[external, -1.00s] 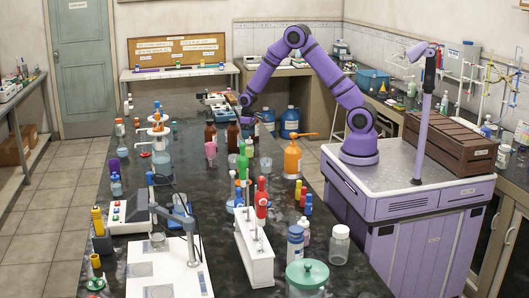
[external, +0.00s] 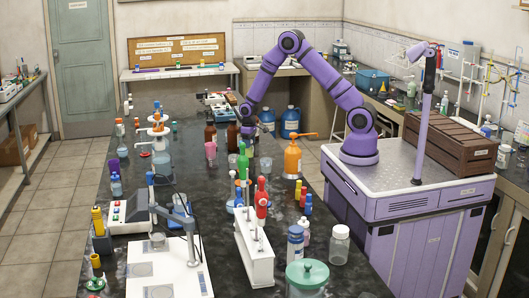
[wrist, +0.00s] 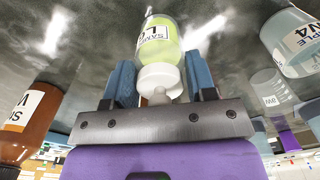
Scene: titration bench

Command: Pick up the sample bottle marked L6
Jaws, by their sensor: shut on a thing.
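The sample bottle marked L6 (wrist: 160,45) shows in the wrist view with yellow-green contents, a white cap and a label reading L6. It sits between the two blue fingers of my gripper (wrist: 160,80), which is shut on it, with the cap toward the palm. In the external view my gripper (external: 246,136) points down at the bench top near the brown bottles. The L6 bottle is hard to make out there among the arm and nearby bottles.
In the external view, brown bottles (external: 210,137), a pink cup (external: 211,151) and an orange bottle (external: 292,160) stand nearby.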

